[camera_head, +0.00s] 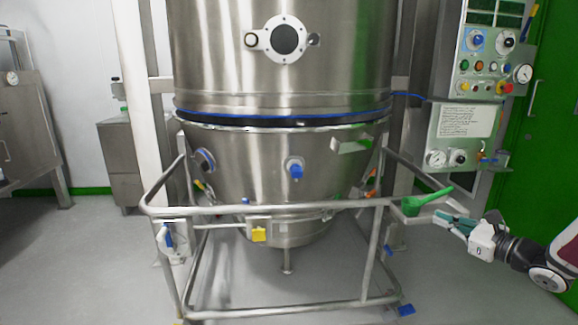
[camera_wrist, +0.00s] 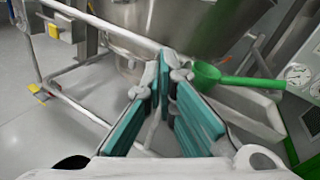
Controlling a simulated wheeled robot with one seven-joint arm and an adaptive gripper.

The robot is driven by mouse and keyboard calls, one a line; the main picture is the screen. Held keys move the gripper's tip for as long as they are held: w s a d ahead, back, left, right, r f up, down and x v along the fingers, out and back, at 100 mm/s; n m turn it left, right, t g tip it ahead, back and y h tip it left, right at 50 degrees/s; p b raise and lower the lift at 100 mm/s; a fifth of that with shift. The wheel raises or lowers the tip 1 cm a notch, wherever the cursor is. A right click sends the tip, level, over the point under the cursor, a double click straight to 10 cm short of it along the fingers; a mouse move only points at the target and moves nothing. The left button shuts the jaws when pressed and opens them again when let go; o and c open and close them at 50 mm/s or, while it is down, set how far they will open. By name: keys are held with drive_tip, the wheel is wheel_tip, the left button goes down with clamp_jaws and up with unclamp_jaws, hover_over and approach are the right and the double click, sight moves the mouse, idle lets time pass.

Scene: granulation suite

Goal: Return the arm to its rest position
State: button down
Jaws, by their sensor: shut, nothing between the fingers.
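My gripper (camera_head: 443,221) is at the right of the head view, with my arm coming in from the right edge. Its teal-padded fingers are shut and hold nothing; the fingertips (camera_wrist: 170,72) come together in the middle of the wrist view. A green scoop (camera_head: 413,203) lies on a small metal tray (camera_head: 425,216) at the right corner of the trolley frame. The gripper is just right of and below the scoop in the head view. In the wrist view the scoop (camera_wrist: 205,75) shows beyond the fingertips, its handle pointing right.
A large steel granulator bowl (camera_head: 250,160) stands in the middle, ringed by a tubular trolley frame (camera_head: 300,206) close to my gripper. A control panel (camera_head: 490,60) with gauges and buttons is at the upper right. Grey floor (camera_head: 80,270) is clear at the left.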

drive_tip(key=s+a+r+n+g+y, duration=0.1)
drive_tip(key=s+a+r+n+g, duration=0.25)
drive_tip(key=a, duration=0.45)
drive_tip(key=s+a+r+n+g+y, duration=0.25)
drive_tip(key=a+n, duration=0.25)
drive_tip(key=a, duration=0.4)
drive_tip(key=s+a+r+n+g+y, duration=0.1)
drive_tip(key=s+a+r+n+g, duration=0.25)
drive_tip(key=a, duration=0.45)
drive_tip(key=s+a+n+g+h, duration=0.2)
drive_tip(key=s+a+n+g, duration=0.15)
drive_tip(key=s, duration=0.45)
drive_tip(key=s+a+n+g+h, duration=0.1)
drive_tip(key=s+a+n+g, duration=0.1)
drive_tip(key=s+a+n, duration=0.45)
drive_tip(key=s+d+f+n+h, duration=0.1)
drive_tip(key=s+d+n+h, duration=0.25)
drive_tip(key=s, duration=0.65)
drive_tip(key=s+d+f+n+h, duration=0.25)
drive_tip(key=s+d+h, duration=0.25)
drive_tip(key=s, duration=0.5)
wheel_tip(320, 180, up, 30)
drive_tip(key=t+p, duration=0.3)
drive_tip(key=p, duration=2.4)
drive_tip(key=shift+d+f, duration=0.15)
drive_tip(key=shift+f, duration=0.05)
